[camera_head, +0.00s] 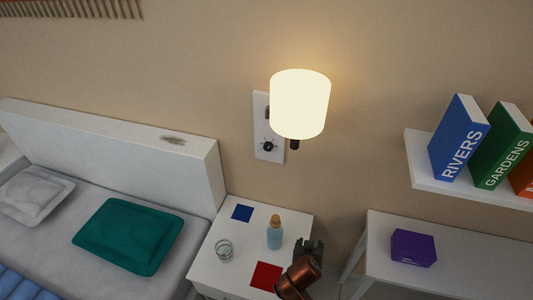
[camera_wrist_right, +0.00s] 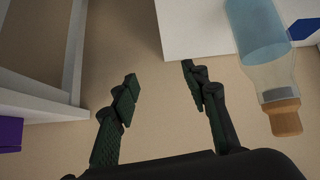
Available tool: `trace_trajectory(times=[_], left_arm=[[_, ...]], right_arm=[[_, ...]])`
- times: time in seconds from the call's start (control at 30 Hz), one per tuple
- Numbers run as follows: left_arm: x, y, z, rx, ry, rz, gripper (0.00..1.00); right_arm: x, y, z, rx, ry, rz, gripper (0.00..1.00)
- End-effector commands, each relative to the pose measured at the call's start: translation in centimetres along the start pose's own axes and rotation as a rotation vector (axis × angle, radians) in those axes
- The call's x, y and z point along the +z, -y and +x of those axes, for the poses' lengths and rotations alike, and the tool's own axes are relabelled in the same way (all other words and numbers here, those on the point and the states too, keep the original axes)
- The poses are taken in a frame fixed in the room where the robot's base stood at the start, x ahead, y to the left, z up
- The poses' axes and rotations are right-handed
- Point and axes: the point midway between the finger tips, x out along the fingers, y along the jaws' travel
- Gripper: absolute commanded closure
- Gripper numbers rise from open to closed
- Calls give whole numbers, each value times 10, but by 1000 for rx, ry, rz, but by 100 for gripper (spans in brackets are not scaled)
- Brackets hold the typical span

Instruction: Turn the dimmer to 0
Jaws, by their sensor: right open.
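The dimmer (camera_head: 268,146) is a small black knob with tick marks around it, low on a white wall plate (camera_head: 264,107). The lamp (camera_head: 300,103) beside it glows warm white and covers part of the plate. My right gripper (camera_head: 308,248) is below and to the right of the knob, clear of it, by the right edge of the bedside table. In the right wrist view the gripper (camera_wrist_right: 159,77) is open, with nothing between its fingers. The knob is outside that view. My left gripper is out of view.
The white bedside table (camera_head: 210,273) holds a corked bottle (camera_head: 275,233), a glass (camera_head: 224,250), a blue square (camera_head: 242,212) and a red square (camera_head: 266,275). The bottle (camera_wrist_right: 262,40) is near my right gripper. A desk (camera_head: 470,262) with a purple box (camera_head: 413,248) stands right.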

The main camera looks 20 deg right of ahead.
Motion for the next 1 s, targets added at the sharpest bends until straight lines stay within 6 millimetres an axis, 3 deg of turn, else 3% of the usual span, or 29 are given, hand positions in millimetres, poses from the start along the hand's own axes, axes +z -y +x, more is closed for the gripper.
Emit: trace_trajectory(times=[0.17,0.27,0.4,0.5,0.7,1.0], left_arm=[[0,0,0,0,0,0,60],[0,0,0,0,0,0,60],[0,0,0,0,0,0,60],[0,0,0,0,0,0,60],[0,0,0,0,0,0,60],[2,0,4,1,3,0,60]], right_arm=[[-74,48,-9,3,-173,100,58],[-130,83,-25,-10,-313,177,58],[-212,135,-66,-57,-535,293,58],[-252,161,-95,-97,-655,353,58],[-286,184,-122,-142,-762,407,58],[-316,183,-94,-143,-768,409,58]])
